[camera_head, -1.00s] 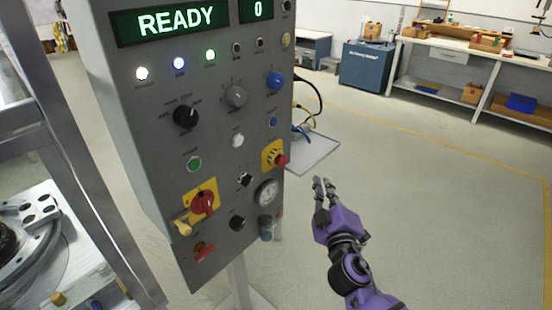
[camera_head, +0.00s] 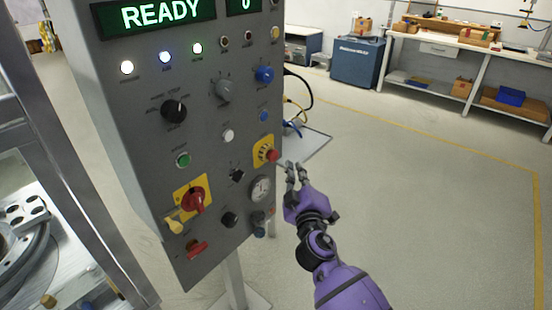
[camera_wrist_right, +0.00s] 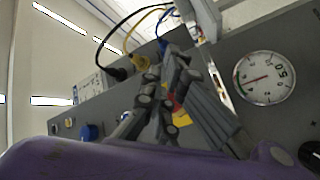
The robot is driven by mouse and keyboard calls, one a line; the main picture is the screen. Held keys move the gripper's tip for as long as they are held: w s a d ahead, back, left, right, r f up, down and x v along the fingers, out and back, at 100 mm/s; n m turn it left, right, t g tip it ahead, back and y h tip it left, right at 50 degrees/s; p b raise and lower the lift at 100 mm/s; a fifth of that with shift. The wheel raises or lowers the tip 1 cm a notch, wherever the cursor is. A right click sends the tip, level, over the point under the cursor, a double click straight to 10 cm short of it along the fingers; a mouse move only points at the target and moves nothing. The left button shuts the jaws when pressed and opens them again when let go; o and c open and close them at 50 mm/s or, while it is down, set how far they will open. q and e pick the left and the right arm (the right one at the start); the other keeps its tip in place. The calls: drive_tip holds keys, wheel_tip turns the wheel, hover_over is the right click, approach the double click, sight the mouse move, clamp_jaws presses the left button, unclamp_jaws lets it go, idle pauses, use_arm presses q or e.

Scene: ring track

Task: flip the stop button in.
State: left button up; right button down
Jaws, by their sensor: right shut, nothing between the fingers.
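The red stop button (camera_head: 272,156) sticks out from a yellow plate (camera_head: 261,147) near the right edge of the grey control panel (camera_head: 150,100). My right gripper (camera_head: 291,170) is shut and empty, just right of the button and slightly below it. Whether a fingertip touches the button cannot be told. In the right wrist view my gripper fingers (camera_wrist_right: 172,68) cover most of the button, and only slivers of red and of the yellow plate (camera_wrist_right: 182,119) show behind them. My left gripper is out of view.
A pressure gauge (camera_head: 261,188) sits just below the button, and a red rotary switch (camera_head: 194,199) on yellow is lower left. Cables (camera_head: 298,112) hang behind the panel's right side.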

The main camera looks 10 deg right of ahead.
sight(274, 156)
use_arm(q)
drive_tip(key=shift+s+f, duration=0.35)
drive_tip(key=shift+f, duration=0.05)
use_arm(e)
drive_tip(key=shift+w+a, duration=0.65)
drive_tip(key=shift+w, duration=0.15)
use_arm(q)
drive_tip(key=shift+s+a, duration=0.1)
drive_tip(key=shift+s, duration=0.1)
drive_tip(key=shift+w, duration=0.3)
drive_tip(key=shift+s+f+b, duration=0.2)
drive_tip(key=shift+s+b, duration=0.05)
drive_tip(key=shift+b, duration=0.1)
use_arm(e)
drive_tip(key=shift+w+a, duration=0.25)
drive_tip(key=shift+w, duration=0.1)
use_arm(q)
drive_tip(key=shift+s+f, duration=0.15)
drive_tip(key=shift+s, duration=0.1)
use_arm(e)
drive_tip(key=shift+w, duration=0.1)
